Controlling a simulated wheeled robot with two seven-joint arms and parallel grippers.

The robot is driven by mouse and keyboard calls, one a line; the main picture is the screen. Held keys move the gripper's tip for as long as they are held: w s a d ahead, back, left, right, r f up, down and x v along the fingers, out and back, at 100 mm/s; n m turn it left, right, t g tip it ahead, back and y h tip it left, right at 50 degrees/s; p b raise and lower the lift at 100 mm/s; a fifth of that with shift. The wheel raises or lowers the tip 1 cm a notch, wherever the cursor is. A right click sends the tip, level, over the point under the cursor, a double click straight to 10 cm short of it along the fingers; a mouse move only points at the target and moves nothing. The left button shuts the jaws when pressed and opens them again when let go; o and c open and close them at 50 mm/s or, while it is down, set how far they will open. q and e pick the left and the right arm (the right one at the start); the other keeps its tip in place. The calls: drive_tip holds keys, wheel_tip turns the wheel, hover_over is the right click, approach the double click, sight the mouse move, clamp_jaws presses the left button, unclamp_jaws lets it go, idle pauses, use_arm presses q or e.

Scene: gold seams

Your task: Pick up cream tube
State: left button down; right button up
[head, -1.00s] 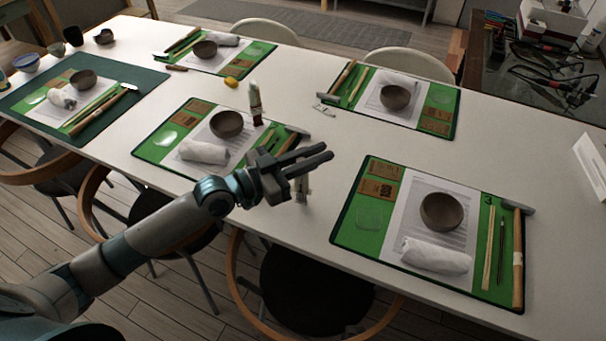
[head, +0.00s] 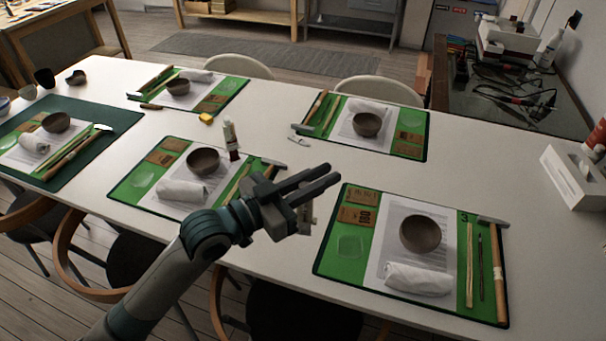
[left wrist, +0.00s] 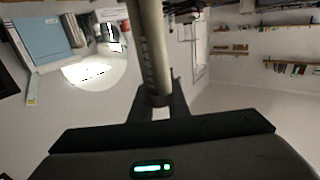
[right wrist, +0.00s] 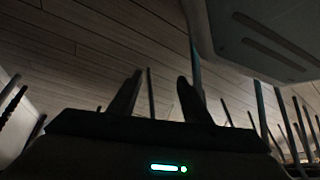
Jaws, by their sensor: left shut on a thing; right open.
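My left gripper (head: 326,176) is above the table, left of the near right place mat. It is shut on the cream tube (head: 305,218), a pale piece of which hangs below the fingers. In the left wrist view the tube (left wrist: 149,45) is a long grey-beige cylinder with small dark lettering, its end between the fingers. The rest of it is hidden by the gripper in the head view. My right gripper (right wrist: 160,95) is open and empty, and is outside the head view. Wooden floor boards show beyond it.
A white tube with a dark red lower part (head: 230,138) stands beside the middle mat. Green place mats (head: 348,245) hold bowls, rolled cloths and tools. A yellow lump (head: 206,118) lies behind. A white box (head: 572,180) stands at the right.

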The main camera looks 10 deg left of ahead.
use_arm(q)
drive_tip(key=shift+s+d+r, duration=0.6)
drive_tip(key=shift+d, duration=0.2)
drive_tip(key=shift+s+d+r, duration=0.55)
drive_tip(key=shift+d+r, duration=0.05)
drive_tip(key=shift+d, duration=0.2)
drive_tip(key=shift+a, duration=0.1)
